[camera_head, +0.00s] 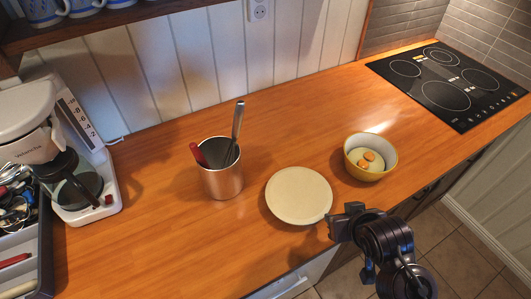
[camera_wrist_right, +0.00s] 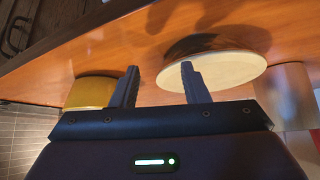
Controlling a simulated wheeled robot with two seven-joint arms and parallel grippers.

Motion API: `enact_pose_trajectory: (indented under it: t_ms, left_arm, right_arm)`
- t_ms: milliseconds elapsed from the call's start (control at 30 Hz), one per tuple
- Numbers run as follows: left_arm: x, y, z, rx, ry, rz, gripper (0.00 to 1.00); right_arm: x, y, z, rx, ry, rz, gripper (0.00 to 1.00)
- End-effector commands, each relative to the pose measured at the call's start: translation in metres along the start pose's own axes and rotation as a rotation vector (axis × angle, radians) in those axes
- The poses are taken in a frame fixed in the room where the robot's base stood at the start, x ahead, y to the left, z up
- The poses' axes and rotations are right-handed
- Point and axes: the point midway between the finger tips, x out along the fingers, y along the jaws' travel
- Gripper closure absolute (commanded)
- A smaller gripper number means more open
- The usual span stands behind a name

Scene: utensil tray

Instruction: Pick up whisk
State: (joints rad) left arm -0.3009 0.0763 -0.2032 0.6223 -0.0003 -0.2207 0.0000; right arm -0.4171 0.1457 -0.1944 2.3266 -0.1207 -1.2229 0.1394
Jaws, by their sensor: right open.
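I cannot pick out a whisk for certain. Shiny metal utensils (camera_head: 15,208) with wire-like loops lie in the grey utensil tray (camera_head: 46,240) at the far left, partly cut off by the picture edge. A steel canister (camera_head: 223,182) on the counter holds a red handle (camera_head: 198,154) and a grey handle (camera_head: 237,125); their lower ends are hidden inside. My right gripper (camera_head: 338,222) is at the counter's front edge, right of the plate and apart from the canister. In the wrist view its fingers (camera_wrist_right: 160,70) are apart with nothing between them. My left gripper is not in view.
A cream plate (camera_head: 298,195) lies between the canister and my right gripper. A yellow bowl (camera_head: 371,170) with orange-brown pieces stands behind the gripper. A coffee maker (camera_head: 95,190) stands at left, a black cooktop (camera_head: 440,80) at back right.

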Motion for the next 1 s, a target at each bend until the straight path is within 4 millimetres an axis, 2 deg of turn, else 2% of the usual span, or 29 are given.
enact_pose_trajectory:
  t_ms: [167, 267, 400, 500, 600, 767, 1000]
  left_arm:
    - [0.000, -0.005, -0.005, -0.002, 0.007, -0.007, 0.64]
    - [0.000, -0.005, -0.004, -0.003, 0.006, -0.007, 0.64]
    - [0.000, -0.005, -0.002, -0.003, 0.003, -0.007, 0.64]
    - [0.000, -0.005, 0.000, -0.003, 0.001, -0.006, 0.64]
    - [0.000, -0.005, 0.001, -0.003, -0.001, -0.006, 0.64]
    - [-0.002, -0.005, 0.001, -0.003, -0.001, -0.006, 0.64]
    - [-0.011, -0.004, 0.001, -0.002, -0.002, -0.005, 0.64]
  right_arm:
    - [0.017, -0.025, -0.049, -0.030, 0.189, -0.074, 0.59]
    - [0.024, -0.047, -0.082, -0.047, 0.319, -0.148, 0.59]
    - [0.025, -0.093, -0.135, -0.080, 0.537, -0.325, 0.59]
    - [0.017, -0.126, -0.163, -0.095, 0.664, -0.481, 0.59]
    - [0.009, -0.148, -0.178, -0.103, 0.739, -0.606, 0.59]
    - [0.001, -0.166, -0.188, -0.105, 0.789, -0.710, 0.59]
    - [0.009, -0.184, -0.205, -0.104, 0.795, -0.727, 0.59]
